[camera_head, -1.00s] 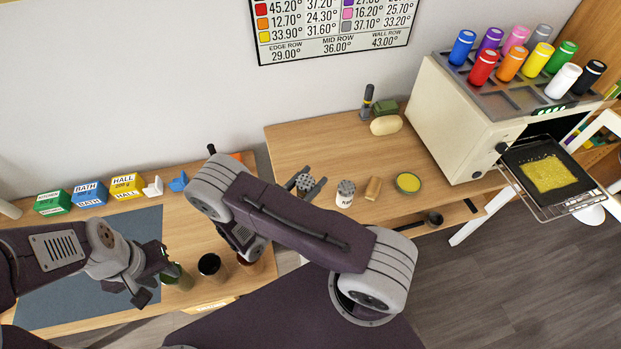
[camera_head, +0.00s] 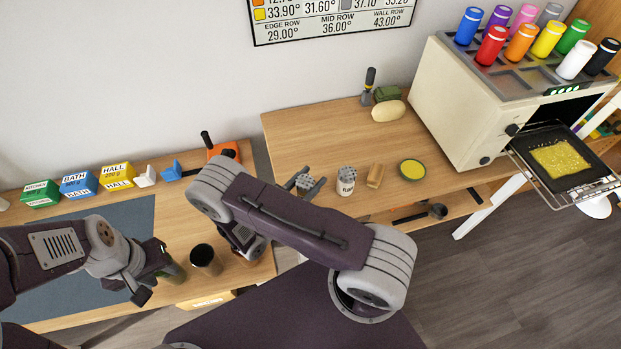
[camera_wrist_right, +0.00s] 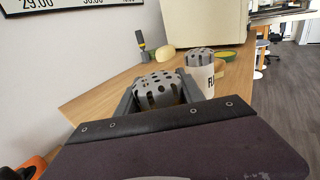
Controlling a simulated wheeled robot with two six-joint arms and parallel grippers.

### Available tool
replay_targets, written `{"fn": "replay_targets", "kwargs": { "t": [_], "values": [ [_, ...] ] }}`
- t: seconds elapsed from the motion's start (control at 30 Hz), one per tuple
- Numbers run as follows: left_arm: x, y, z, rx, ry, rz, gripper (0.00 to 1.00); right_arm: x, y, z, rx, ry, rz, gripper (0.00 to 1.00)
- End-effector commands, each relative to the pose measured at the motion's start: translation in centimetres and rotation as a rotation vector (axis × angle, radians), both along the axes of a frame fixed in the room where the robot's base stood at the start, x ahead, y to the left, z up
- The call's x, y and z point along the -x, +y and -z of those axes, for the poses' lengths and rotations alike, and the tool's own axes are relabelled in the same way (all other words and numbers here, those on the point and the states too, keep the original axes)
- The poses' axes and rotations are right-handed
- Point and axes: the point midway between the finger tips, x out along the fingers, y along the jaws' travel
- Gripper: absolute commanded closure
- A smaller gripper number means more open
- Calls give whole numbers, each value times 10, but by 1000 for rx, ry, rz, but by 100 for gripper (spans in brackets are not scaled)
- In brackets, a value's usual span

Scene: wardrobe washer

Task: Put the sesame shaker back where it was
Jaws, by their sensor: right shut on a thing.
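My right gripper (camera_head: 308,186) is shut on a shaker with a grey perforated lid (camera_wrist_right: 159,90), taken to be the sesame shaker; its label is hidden. The shaker also shows between the fingers in the head view (camera_head: 304,182), near the front-left part of the right-hand table. A white shaker lettered like "FLOUR" (camera_head: 346,183), with a similar lid, stands just right of the held one. My left gripper (camera_head: 152,273) looks open over the left table, beside a green jar (camera_head: 174,271) that it partly hides.
A dark cup (camera_head: 206,260) is near my left gripper. The right table (camera_head: 310,135) is bare at back left.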

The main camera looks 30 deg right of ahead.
Motion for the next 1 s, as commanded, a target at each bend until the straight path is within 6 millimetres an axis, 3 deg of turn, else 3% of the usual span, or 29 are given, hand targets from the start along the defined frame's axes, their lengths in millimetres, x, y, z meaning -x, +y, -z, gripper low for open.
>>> {"fn": "replay_targets", "kwargs": {
  "t": [0.4,0.43,0.5,0.77,0.8,0.83,1.0],
  "values": [
    [0,0,7,0,0,0,64,0,0,7,0,0,0,97],
    [0,0,6,0,0,0,64,0,0,7,0,0,0,52],
    [0,0,6,0,0,0,64,0,0,7,0,0,0,33],
    [0,0,6,0,0,0,64,0,0,7,0,0,0,30],
    [0,0,6,0,0,0,64,0,0,7,0,0,0,18],
    [0,0,6,0,0,0,64,0,0,7,0,0,0,15],
    [0,0,6,0,0,0,64,0,0,7,0,0,0,15]
  ]
}}
